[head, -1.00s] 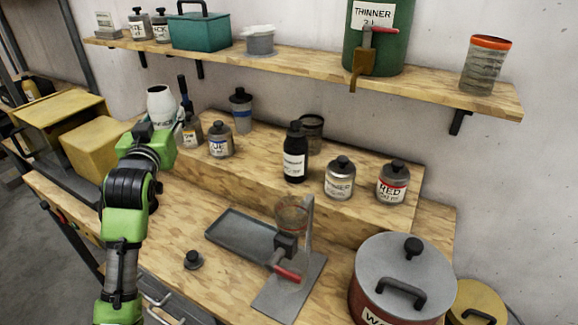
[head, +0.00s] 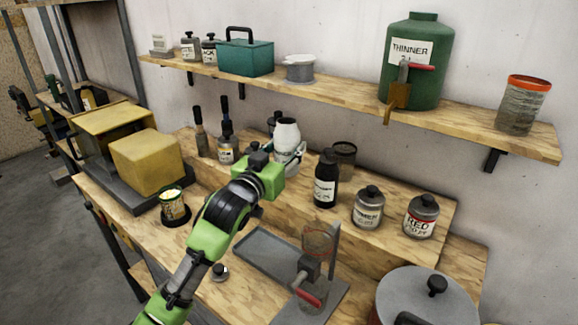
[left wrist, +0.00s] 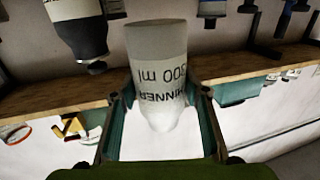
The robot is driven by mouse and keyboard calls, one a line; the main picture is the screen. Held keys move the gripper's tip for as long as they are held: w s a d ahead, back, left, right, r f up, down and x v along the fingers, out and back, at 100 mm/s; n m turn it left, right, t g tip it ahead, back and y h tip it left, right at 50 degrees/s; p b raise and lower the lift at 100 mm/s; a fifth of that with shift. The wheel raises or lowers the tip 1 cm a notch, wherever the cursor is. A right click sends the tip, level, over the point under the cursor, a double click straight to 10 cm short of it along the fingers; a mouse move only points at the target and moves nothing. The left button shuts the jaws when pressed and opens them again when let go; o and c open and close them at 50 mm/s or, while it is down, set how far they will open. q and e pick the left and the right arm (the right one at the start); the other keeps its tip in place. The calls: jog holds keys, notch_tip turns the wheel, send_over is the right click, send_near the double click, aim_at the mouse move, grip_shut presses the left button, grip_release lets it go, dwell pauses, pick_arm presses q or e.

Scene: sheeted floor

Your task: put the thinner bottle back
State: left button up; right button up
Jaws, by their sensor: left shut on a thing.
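The thinner bottle (head: 287,137) is white and stands roughly upright in my left gripper (head: 288,160), over the raised wooden step at the back of the bench. In the left wrist view the bottle (left wrist: 158,48) appears upside down, with "THINNER 300 ml" on its label. The fingers of the gripper (left wrist: 163,92) are closed on both its sides. I cannot tell whether its base touches the step. A black bottle (head: 325,180) stands to its right. A large green thinner container (head: 416,65) with a red-handled tap stands on the shelf. My right gripper is out of view.
Brushes and small bottles (head: 228,150) crowd the step left of the held bottle. Labelled jars (head: 368,207) stand to the right. A grey tray (head: 270,255), a red-handled stand (head: 308,290), a small black cap (head: 219,272) and an open tin (head: 174,208) occupy the lower bench.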

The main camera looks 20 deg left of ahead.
pick_arm(q)
jog(key=w+f+p, duration=0.1)
jog(key=w+f, duration=0.1)
jog(key=f, duration=0.1)
jog(key=w+a+f+p, duration=0.1)
jog(key=w+f, duration=0.1)
jog(key=f, duration=0.1)
jog(key=w+f+p, duration=0.1)
jog(key=w+f, duration=0.2)
jog(key=shift+w+a+f, duration=0.1)
jog(key=shift+a+f, duration=0.05)
jog(key=shift+a, duration=0.2)
jog(key=shift+f, duration=0.2)
jog(key=shift+f, duration=0.1)
jog(key=shift+f, duration=0.15)
jog(key=o, duration=1.5)
